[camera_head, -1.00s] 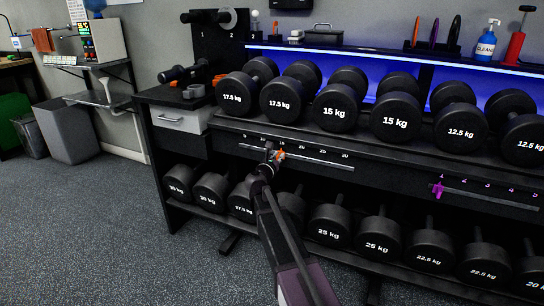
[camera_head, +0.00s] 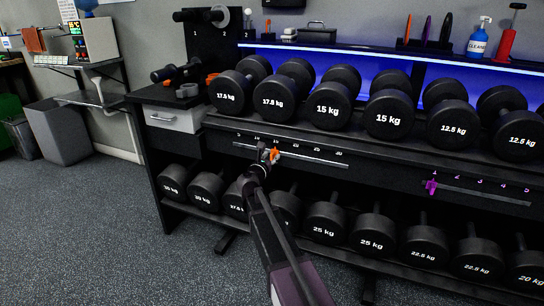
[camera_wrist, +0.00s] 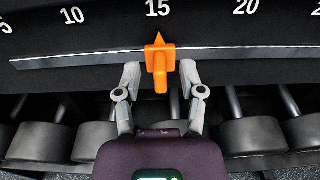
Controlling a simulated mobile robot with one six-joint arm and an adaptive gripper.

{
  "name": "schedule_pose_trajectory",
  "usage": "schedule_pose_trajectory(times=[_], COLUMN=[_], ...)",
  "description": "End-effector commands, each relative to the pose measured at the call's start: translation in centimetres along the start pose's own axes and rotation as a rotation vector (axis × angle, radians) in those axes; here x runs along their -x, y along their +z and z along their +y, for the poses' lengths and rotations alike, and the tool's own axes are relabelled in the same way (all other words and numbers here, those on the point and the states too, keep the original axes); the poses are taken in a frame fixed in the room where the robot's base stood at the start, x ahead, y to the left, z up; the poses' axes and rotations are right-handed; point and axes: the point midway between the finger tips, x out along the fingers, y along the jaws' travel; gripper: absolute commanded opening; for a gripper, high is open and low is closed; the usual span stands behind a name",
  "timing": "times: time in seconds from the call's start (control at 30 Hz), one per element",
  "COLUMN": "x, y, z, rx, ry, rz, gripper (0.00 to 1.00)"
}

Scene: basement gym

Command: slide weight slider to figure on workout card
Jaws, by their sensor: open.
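The orange weight slider (camera_wrist: 160,60) sits on a metal rail (camera_wrist: 80,60) with its pointed top under the 15. It also shows in the head view (camera_head: 275,155), on the left scale of the dumbbell rack. My gripper (camera_wrist: 160,76) is open, with one finger on each side of the slider's lower part. Gaps show between both fingers and the slider. In the head view my gripper (camera_head: 265,157) reaches the rail from below. A sheet of paper (camera_head: 68,10) hangs on the wall at top left; I cannot read any figure on it.
A purple slider (camera_head: 431,187) stands near the 1 on a second scale to the right. Several dumbbells fill the shelf above (camera_head: 328,111) and the shelf below (camera_head: 326,223). The rail is clear on both sides of the orange slider.

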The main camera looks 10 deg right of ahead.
Motion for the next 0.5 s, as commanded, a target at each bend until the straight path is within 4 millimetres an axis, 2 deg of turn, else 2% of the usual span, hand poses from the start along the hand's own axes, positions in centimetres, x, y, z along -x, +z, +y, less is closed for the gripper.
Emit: schedule_pose_trajectory(times=[0.5], x=[8.0], y=[0.0], z=[-0.2], rx=[0.000], ry=[0.001], rz=[0.000], gripper=[0.51])
